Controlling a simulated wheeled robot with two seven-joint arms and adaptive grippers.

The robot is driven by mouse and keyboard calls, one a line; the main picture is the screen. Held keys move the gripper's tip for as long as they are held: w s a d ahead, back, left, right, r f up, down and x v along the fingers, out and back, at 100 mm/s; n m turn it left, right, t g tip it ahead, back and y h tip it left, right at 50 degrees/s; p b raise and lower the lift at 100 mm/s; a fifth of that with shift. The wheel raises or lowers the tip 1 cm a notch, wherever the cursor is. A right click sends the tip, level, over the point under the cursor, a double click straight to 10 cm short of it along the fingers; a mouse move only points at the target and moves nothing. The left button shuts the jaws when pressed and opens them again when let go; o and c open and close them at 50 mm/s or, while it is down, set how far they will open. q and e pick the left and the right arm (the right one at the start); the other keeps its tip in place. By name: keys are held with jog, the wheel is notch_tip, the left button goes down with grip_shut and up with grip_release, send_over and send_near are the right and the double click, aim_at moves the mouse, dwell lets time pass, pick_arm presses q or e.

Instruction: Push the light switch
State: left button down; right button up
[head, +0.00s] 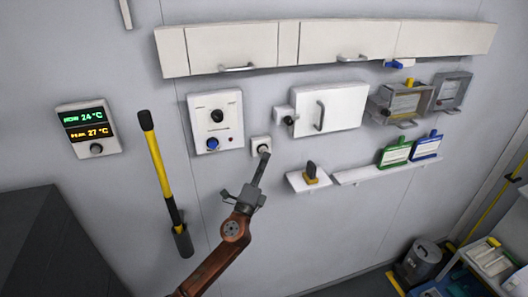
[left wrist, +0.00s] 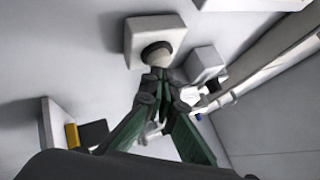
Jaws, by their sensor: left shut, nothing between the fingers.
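The light switch (head: 261,141) is a small white square plate with a round button, on the grey wall below the control panel. It also shows in the left wrist view (left wrist: 138,45), with its dark-rimmed round button facing my fingers. My left gripper (head: 264,158) is shut and empty, its fingertips pointing up at the switch. In the left wrist view the closed fingertips (left wrist: 158,72) overlap the button's lower edge. I cannot tell whether they touch it. The fingertips hide part of the button. My right gripper is not in view.
A control panel (head: 228,104) with knobs hangs just above left of the switch. A white cabinet (head: 346,104) is to the right, a small shelf (head: 298,181) lower right. A yellow-black pole (head: 158,160) and a temperature display (head: 85,145) are left. Wall immediately below the switch is bare.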

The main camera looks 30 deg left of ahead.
pick_arm(q)
jog(key=s+d+p, duration=0.1)
jog(key=s+d, duration=0.3)
jog(key=shift+d+p, duration=0.3)
jog(key=shift+p, duration=0.05)
dwell(0.4)
